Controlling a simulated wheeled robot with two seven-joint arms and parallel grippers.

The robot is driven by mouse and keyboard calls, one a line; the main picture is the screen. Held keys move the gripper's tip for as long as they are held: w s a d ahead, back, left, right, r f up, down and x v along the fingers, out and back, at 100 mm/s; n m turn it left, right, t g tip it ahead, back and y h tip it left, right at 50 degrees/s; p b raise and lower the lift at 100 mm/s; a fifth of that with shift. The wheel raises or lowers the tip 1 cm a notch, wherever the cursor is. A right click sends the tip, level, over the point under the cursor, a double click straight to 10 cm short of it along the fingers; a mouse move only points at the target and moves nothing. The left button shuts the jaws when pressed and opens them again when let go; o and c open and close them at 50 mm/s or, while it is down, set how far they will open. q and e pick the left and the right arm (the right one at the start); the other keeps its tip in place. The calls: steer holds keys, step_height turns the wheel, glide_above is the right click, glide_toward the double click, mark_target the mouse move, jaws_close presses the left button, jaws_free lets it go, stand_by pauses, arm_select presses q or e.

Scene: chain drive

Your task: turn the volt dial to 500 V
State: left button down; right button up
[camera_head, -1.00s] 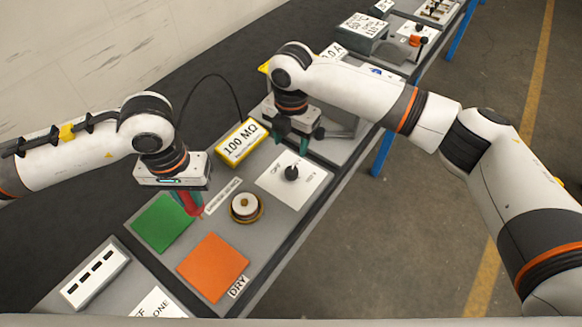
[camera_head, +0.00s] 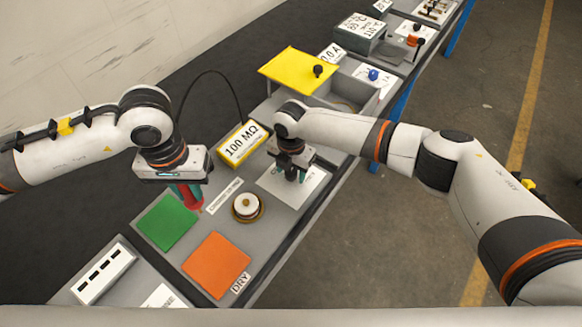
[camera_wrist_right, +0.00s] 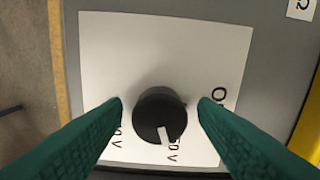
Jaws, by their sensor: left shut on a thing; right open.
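The volt dial (camera_wrist_right: 159,115) is a black round knob on a white plate (camera_wrist_right: 150,45). Its white pointer aims down and slightly right in the right wrist view, towards a partly hidden label ending in "0 V". "Off" is lettered at the right, and another partly covered "V" label is at lower left. My right gripper (camera_wrist_right: 160,104) is open, its green fingers on either side of the dial; contact cannot be told. In the head view my right gripper (camera_head: 292,172) hides the dial over the plate (camera_head: 308,196). My left gripper (camera_head: 180,186) is shut on a red probe (camera_head: 193,202).
A yellow meter display (camera_head: 241,144) reading "100 MΩ" stands behind the plate. A round white-and-brass piece (camera_head: 247,206) sits left of the plate. Green (camera_head: 166,222) and orange (camera_head: 215,264) squares lie nearer. A yellow lid (camera_head: 298,70) with a black knob is farther back.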

steer(key=c, duration=1)
steer(key=shift+o, duration=0.2)
arm_select(q)
steer(key=shift+r, duration=0.1)
arm_select(e)
steer(key=shift+m, duration=0.4)
arm_select(q)
steer(key=shift+r+p, duration=0.8)
steer(key=shift+p, duration=0.1)
arm_select(e)
steer(key=m, duration=0.5)
steer(key=shift+r+m, duration=0.1)
steer(key=shift+m, duration=0.2)
arm_select(q)
steer(key=shift+r+p, duration=0.7)
arm_select(e)
steer(key=m, duration=0.3)
steer(key=shift+m, duration=0.3)
arm_select(q)
steer(key=shift+r+p, duration=0.7)
steer(key=shift+p, duration=0.05)
arm_select(e)
steer(key=shift+m, duration=1.9)
